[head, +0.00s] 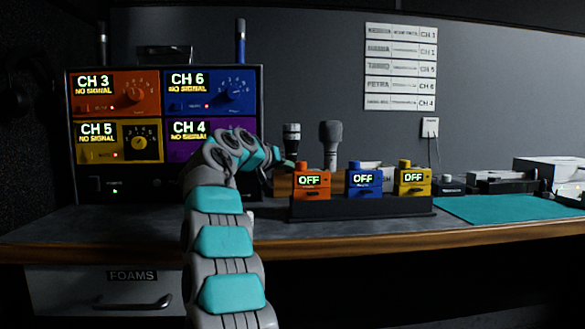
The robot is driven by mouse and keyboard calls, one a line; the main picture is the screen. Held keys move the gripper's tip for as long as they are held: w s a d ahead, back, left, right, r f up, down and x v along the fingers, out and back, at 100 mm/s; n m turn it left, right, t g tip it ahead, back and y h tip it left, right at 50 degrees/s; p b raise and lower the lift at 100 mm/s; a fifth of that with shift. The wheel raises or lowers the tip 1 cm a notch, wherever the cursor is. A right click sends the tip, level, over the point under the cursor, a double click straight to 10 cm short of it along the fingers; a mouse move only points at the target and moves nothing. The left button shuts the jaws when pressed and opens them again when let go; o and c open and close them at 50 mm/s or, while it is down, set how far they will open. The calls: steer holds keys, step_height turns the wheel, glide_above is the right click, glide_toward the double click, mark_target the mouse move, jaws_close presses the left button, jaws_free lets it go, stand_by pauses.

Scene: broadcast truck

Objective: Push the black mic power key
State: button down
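A black handheld mic (291,140) stands upright behind the left end of a black holder (365,207). Its lower part is hidden by my gripper and the orange pack, and I see no power key on it. A grey handheld mic (331,138) stands upright just to its right. My gripper (284,164) is small in view and turned mostly away, beside the lower part of the black mic. I cannot tell whether it touches the mic, or whether its fingers are open or shut.
An orange pack (312,193), a blue pack (364,191) and a yellow pack (412,190) in the holder all read OFF. A receiver rack (67,145) stands at left, partly behind my arm. A FOAMS drawer (80,293) is below.

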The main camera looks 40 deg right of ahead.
steer(key=shift+w+r+p, duration=0.25)
steer(key=shift+r+p, duration=0.2)
steer(key=shift+r, duration=0.2)
steer(key=shift+w+a, duration=0.15)
steer(key=shift+a, duration=0.05)
stand_by(0.5)
steer(key=shift+s+d+f+b, duration=0.1)
steer(key=shift+s+d+b, duration=0.2)
steer(key=shift+b, duration=0.25)
steer(key=shift+a, duration=0.1)
